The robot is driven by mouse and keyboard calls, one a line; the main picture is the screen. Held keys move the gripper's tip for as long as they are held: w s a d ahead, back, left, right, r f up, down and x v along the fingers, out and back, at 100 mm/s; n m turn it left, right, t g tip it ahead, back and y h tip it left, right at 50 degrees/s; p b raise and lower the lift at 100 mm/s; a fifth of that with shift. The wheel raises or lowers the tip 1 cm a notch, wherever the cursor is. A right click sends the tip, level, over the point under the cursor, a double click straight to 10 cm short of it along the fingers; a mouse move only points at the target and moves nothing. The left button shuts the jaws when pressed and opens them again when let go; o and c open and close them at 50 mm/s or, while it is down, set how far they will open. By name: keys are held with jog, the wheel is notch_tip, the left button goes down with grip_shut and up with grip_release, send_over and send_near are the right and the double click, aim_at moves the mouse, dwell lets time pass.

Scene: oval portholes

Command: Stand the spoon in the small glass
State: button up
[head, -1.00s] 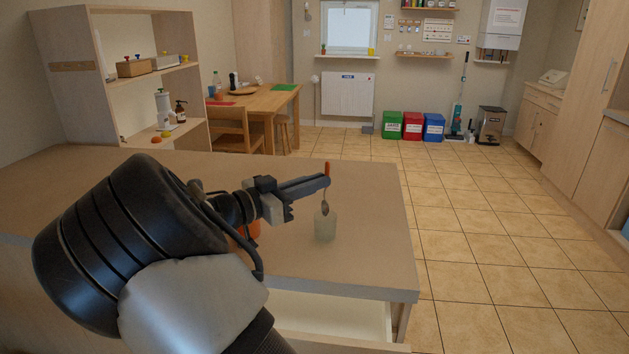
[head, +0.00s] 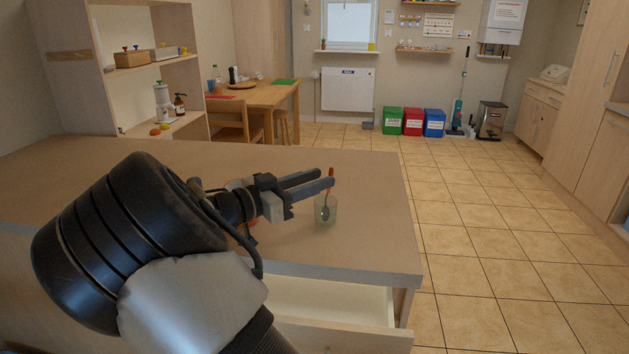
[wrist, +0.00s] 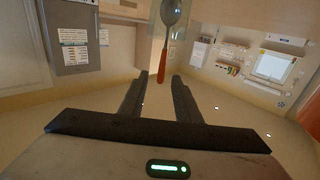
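The spoon, with an orange handle (head: 331,173) and a metal bowl, stands bowl down inside the small glass (head: 325,219), tilted slightly. The glass is clear and upright on the counter near its right end. My gripper (head: 325,178) is open, its two fingers apart beside the upper handle, just above the glass. In the wrist view the spoon (wrist: 162,64) shows beyond and between the open fingertips, with the handle end toward my gripper. I cannot tell whether a finger still touches the handle.
The wooden counter (head: 365,240) is clear around the glass; its right edge is close by. An orange object (head: 253,222) is mostly hidden behind my gripper. An open drawer (head: 335,300) sticks out below the counter's front edge.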

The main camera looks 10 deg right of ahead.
jog(key=p+v, duration=0.2)
jog(key=v, duration=1.5)
jog(key=shift+a, duration=0.2)
jog(key=shift+s, duration=0.1)
jog(key=s+d+f+n+g+y, duration=0.2)
jog(key=s+d+g+y, duration=0.2)
jog(key=d, duration=0.5)
jog(key=s+d+f+n+g+y, duration=0.1)
jog(key=s+d+n+g+y, duration=0.2)
jog(key=d, duration=0.5)
jog(key=s+d+r+n+t+y, duration=0.15)
jog(key=s+n+y, duration=0.3)
jog(key=s, duration=0.45)
jog(key=s+r+n+t+y, duration=0.25)
jog(key=s+y, duration=0.25)
jog(key=s, duration=0.4)
notch_tip(320, 180, up, 24)
jog(key=p, duration=2.4)
jog(key=shift+w+f+n, duration=0.15)
jog(key=shift+w+n, duration=0.1)
jog(key=shift+n, duration=0.05)
